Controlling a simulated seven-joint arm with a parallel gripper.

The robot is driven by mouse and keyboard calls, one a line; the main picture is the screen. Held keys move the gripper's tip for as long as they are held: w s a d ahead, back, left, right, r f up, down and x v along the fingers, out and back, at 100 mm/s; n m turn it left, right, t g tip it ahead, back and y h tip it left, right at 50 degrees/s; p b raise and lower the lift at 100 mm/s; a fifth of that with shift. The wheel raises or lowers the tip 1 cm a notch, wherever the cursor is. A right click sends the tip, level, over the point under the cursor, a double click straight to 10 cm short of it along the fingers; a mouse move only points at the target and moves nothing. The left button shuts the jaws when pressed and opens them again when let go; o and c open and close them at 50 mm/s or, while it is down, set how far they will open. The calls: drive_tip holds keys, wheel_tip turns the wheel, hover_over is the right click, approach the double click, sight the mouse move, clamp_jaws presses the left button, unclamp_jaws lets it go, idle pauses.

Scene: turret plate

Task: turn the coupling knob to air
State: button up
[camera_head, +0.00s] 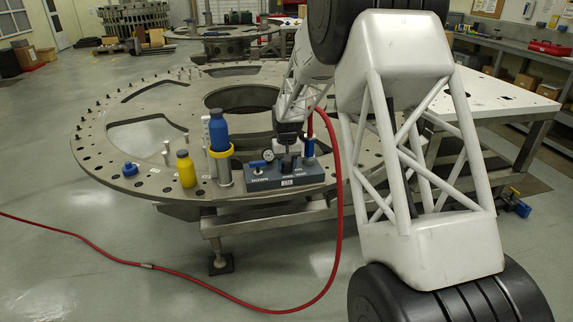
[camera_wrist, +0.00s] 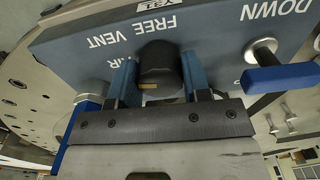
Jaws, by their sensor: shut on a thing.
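A blue-grey control box (camera_head: 285,177) sits on the near edge of the round turret plate (camera_head: 120,150). In the wrist view its face (camera_wrist: 215,30) appears upside down, with FREE, VENT and DOWN labels and a partly hidden label ending in R at left. The dark coupling knob (camera_wrist: 160,62) stands between the two fingers of my gripper (camera_wrist: 160,85), which is shut on it. A small yellow mark shows on the knob's near side, left of centre. In the head view my gripper (camera_head: 289,150) comes down onto the box; the knob is mostly hidden there.
A blue lever (camera_wrist: 282,78) stands close right of my gripper in the wrist view; a blue fitting (camera_wrist: 78,135) is at left.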

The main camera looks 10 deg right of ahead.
drive_tip(key=shift+n, duration=1)
drive_tip(key=o, duration=0.9)
drive_tip(key=shift+r, duration=3.9)
